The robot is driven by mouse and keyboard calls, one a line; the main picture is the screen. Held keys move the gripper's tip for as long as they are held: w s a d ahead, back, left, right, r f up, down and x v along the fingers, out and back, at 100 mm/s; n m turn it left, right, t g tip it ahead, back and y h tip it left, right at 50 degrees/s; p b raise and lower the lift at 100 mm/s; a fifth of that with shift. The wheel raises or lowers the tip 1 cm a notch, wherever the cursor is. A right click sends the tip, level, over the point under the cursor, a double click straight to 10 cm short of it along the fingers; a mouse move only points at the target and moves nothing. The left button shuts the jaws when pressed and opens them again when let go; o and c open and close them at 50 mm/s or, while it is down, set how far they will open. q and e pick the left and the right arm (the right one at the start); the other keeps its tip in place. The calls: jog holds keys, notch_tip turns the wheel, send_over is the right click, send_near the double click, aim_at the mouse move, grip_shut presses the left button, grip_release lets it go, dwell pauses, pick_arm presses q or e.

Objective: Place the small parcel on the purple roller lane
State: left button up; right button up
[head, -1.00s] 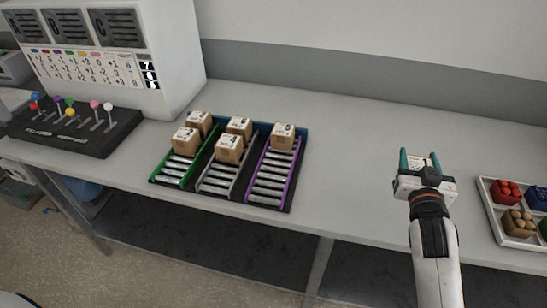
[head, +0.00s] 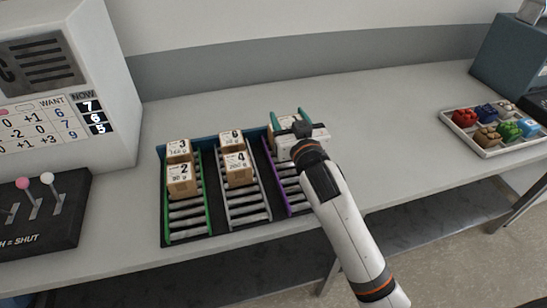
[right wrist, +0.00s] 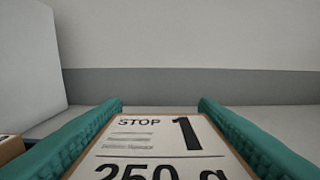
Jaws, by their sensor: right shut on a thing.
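My right gripper (head: 291,118) is over the far end of the purple roller lane (head: 267,160), its green fingers shut on a small parcel. The parcel's white label (right wrist: 155,140), reading "STOP 1" and "250 g", fills the space between the fingers in the right wrist view. In the head view the gripper and arm cover most of the parcel and part of the lane. I cannot tell whether the held parcel touches the lane or another parcel there. My left gripper is not in view.
The green lane (head: 187,215) holds parcels 3 (head: 178,150) and 2 (head: 181,182). The grey middle lane (head: 246,207) holds parcels 6 (head: 231,141) and 4 (head: 239,169). A lever panel (head: 40,215) stands left. A tray of coloured items (head: 490,152) lies right, with clear table between.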

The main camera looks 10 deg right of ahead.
jog(key=f, duration=0.4)
jog(key=shift+s+d+f, duration=0.1)
jog(key=shift+d, duration=0.25)
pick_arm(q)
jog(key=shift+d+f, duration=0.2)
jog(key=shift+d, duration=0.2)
pick_arm(e)
jog(key=shift+a+f, duration=0.15)
jog(key=shift+f, duration=1.8)
pick_arm(q)
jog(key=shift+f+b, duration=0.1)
jog(key=shift+b, duration=0.2)
pick_arm(e)
jog(key=shift+f, duration=0.1)
jog(key=o, duration=1.1)
jog(key=shift+s, duration=0.15)
jog(key=s, duration=0.6)
jog(key=s+b, duration=0.1)
jog(key=s, duration=0.4)
jog(key=shift+s+d, duration=0.2)
jog(key=shift+s, duration=0.15)
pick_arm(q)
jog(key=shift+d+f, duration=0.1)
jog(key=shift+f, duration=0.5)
